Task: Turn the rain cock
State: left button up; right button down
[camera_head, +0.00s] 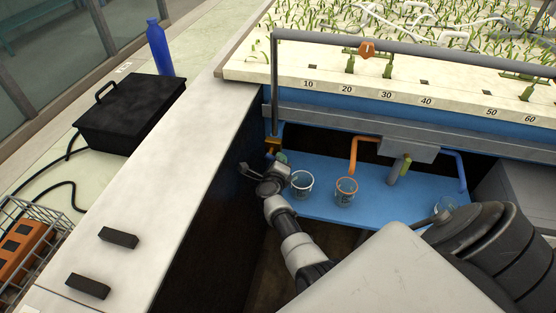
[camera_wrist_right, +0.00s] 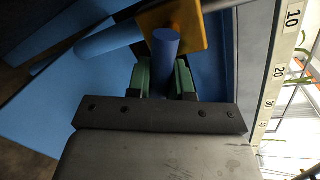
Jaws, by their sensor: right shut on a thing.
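The rain cock shows as a small yellow-brass fitting (camera_head: 272,146) at the foot of the upright grey pipe (camera_head: 275,85), at the left end of the flume. In the right wrist view it is a yellow plate (camera_wrist_right: 188,22) with a blue round handle (camera_wrist_right: 166,47) in front. My right gripper (camera_head: 281,158) is right at the cock. In the right wrist view its green fingers (camera_wrist_right: 163,78) stand on both sides of the blue handle and are shut on it. The handle's far end is hidden behind the fingers and palm. My left gripper is not in view.
On the blue shelf (camera_head: 325,206) stand a clear beaker (camera_head: 302,191) and an orange-marked beaker (camera_head: 346,196), close to my right wrist. The white bench wall (camera_head: 185,160) is left of my arm.

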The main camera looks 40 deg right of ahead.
jog(key=shift+f, duration=0.1)
dwell(0.3)
jog(key=c, duration=1)
grip_release()
jog(key=shift+c, duration=0.2)
